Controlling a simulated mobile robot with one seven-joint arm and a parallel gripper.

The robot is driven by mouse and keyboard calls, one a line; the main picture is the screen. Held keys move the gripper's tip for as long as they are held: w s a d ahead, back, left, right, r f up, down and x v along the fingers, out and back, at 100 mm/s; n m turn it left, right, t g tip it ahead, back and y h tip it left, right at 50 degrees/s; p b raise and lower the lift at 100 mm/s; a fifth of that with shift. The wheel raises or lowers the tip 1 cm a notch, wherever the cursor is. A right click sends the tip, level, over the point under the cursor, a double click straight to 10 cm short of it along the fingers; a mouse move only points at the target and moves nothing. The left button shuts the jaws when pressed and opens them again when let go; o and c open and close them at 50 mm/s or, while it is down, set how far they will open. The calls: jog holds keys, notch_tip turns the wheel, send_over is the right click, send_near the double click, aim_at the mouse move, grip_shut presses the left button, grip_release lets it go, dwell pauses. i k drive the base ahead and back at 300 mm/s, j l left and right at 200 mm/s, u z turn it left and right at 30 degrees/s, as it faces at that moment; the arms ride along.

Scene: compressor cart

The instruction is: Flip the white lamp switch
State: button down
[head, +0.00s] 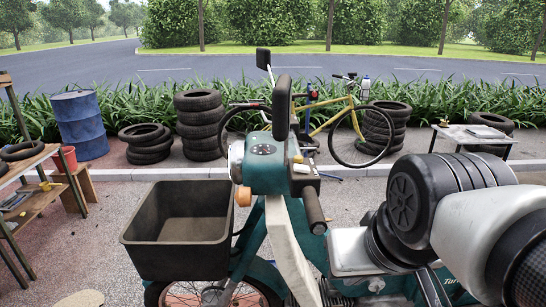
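A teal scooter (265,175) stands in front of me, with its handlebar and headset near the middle of the head view. A small whitish part (302,168) sits on the handlebar housing, just inboard of the dark grip (314,208). It looks like the white lamp switch, but it is too small to tell its position. A small orange part (297,158) is beside it. My arm comes in from the right, over the scooter's seat area and apart from the handlebar. My gripper's fingers do not show.
A dark basket (175,260) is left of the headset. A wooden shelf (30,205) stands at the left edge. Tyres (199,125), a blue barrel (80,125) and a yellow bicycle (335,118) stand behind. Open paving lies between.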

aim_at(298, 168)
jog(key=k, duration=0.55)
jog(key=z, duration=1.65)
jog(key=k+j, duration=0.15)
jog(key=j, duration=0.2)
jog(key=k+j, duration=0.15)
jog(key=j, duration=0.2)
jog(key=k+j, duration=0.15)
jog(key=j, duration=0.2)
